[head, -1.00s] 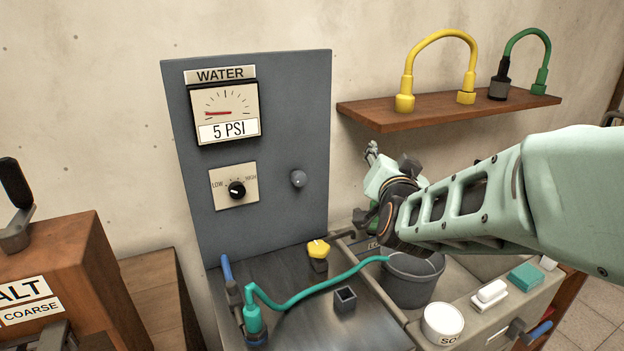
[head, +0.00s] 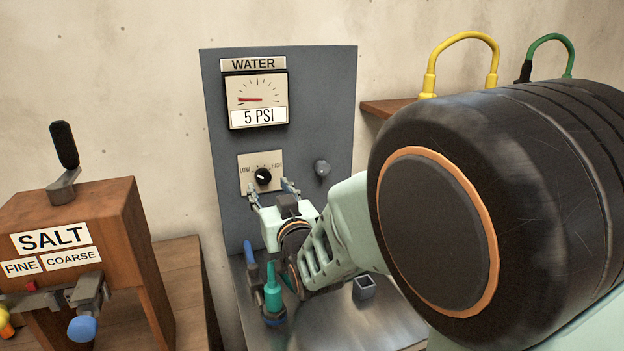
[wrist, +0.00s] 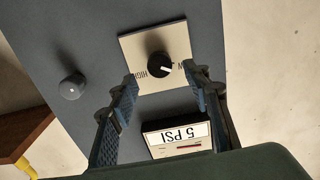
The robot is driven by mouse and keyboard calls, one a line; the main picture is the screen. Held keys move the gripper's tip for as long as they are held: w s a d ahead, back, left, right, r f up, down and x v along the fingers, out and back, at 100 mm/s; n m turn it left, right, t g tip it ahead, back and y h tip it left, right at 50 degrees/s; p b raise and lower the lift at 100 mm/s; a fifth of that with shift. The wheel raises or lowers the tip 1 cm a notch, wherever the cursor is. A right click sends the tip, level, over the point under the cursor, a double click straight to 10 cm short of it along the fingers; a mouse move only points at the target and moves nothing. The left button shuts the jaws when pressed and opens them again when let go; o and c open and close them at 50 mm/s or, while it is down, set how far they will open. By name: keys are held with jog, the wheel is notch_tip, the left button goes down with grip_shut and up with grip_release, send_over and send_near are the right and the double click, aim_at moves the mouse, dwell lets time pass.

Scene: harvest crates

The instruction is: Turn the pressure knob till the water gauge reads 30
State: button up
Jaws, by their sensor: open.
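The water gauge (head: 256,100) on the grey panel reads 5 PSI, with its red needle pointing left. It also shows upside down in the wrist view (wrist: 178,137). Below it is the black pressure knob (head: 263,176) on a cream plate marked LOW and HIGH. The knob also shows in the wrist view (wrist: 160,66), its white mark towards the fingers. My gripper (head: 272,190) is open in front of the plate, one finger on each side of the knob's lower area. In the wrist view my gripper (wrist: 160,82) has nothing between its fingers; the knob lies just beyond the fingertips.
A grey round knob (head: 322,168) is on the panel to the right. A teal hose fitting (head: 272,290) and blue-handled valve stand below. A wooden salt box (head: 105,215) is at left. A shelf (head: 388,108) holds yellow and green hoses.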

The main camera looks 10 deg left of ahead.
aim_at(264, 179)
jog(key=shift+x, duration=2.6)
jog(key=shift+d, duration=0.1)
jog(key=shift+c, duration=0.2)
jog(key=c, duration=1.1)
